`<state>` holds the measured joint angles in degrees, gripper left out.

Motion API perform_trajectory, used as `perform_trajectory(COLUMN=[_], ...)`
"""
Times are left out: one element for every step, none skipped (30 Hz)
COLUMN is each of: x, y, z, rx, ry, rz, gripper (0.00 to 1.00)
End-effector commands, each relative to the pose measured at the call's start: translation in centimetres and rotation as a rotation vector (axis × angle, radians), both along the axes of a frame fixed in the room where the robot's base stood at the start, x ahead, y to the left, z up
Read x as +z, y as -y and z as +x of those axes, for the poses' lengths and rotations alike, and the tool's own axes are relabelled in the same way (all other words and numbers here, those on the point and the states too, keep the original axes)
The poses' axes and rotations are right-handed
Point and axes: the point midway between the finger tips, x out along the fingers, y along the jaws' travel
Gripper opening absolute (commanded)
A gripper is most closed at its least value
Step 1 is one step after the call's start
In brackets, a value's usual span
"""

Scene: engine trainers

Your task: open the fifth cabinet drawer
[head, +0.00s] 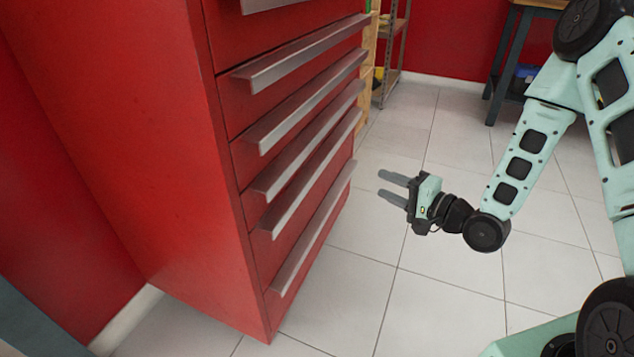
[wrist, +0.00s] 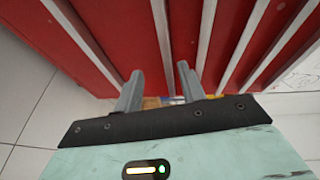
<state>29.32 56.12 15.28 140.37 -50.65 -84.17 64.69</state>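The red cabinet (head: 160,150) stands at left in the head view, with several drawers stacked on its front, each with a long silver handle bar. Its top is cut off, so I cannot confirm the drawer numbering. The fifth handle down among those visible is the second-lowest bar (head: 313,176). All visible drawers look shut. My gripper (head: 381,184) is open and empty, to the right of the cabinet front, fingers pointing toward it and apart from the handles. In the wrist view my gripper (wrist: 159,70) shows spread fingers before the red drawer fronts (wrist: 120,40) and handle bars.
The white tiled floor (head: 365,285) is clear in front of the cabinet. A metal shelf (head: 392,50) stands behind the cabinet, and a dark-legged table (head: 500,65) is at the back right. A red wall (head: 455,35) closes off the back.

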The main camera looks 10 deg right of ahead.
Motion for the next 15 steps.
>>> perform_trajectory(x=[-1.4,-1.4,-1.5,-1.5,-1.5,-1.4,-1.3,-1.3,-1.3,-1.3,-1.3,-1.3,-1.3,-1.3,-1.4], y=[0.7,1.0,1.3,1.4,1.5,1.5,1.4,1.3,1.0,0.8,0.6,0.2,-0.1,-0.4,-0.9], z=[-0.2,-0.2,-0.3,-0.3,-0.3,-0.2,-0.1,0.1,0.5,0.8,1.2,1.7,2.2,2.7,3.4], rx=[-0.021,-0.027,-0.035,-0.038,-0.041,-0.042,-0.043,-0.042,-0.041,-0.040,-0.040,-0.038,-0.039,-0.038,-0.037], ry=[0.007,0.013,0.019,0.022,0.025,0.028,0.029,0.030,0.030,0.031,0.032,0.033,0.033,0.032,0.033], rz=[0.050,0.075,0.099,0.112,0.121,0.129,0.132,0.132,0.132,0.130,0.129,0.129,0.130,0.128,0.128], gripper=[0.40,0.40,0.40,0.40,0.40,0.40,0.40,0.40,0.40,0.40,0.40,0.40,0.40,0.40,0.40])
